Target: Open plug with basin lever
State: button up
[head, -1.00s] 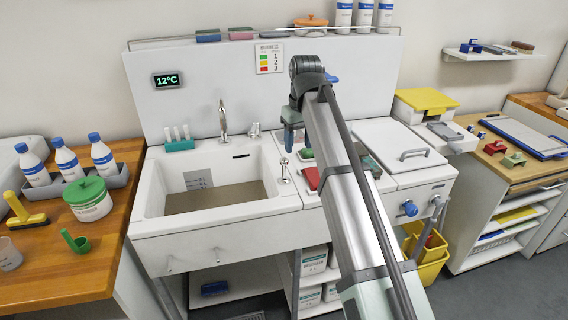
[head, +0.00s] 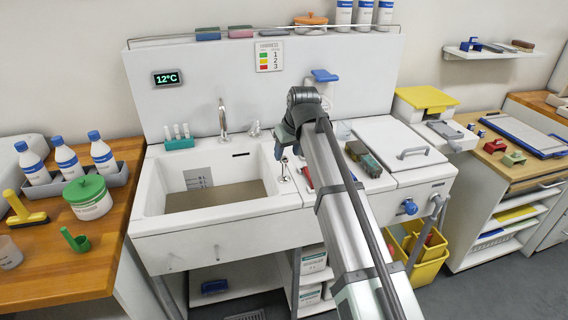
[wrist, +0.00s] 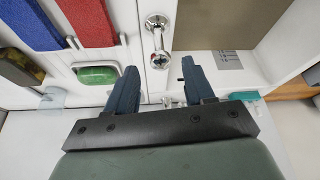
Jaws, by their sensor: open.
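The basin (head: 151,190) is a white sink with murky brown water (head: 215,196) in its bottom. No plug shows in either view. The basin lever (head: 284,173) is a small chrome stem on the deck at the basin's right edge; it also shows in the wrist view (wrist: 158,42). My gripper (head: 288,150) is above and behind the lever in the head view, partly hidden by my arm. In the wrist view my gripper (wrist: 159,66) is open and empty, its dark blue fingers either side of the lever's near end. I see no contact.
Red and blue blocks (wrist: 92,18) and a green-topped item (wrist: 96,74) lie on the deck beside the lever. The chrome tap (head: 222,120) stands behind the basin, with a teal holder (head: 180,143) of tubes to its left. The deck right around the lever is clear.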

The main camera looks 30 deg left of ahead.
aim_at(285, 158)
jog(key=shift+x, duration=3.35)
grip_shut()
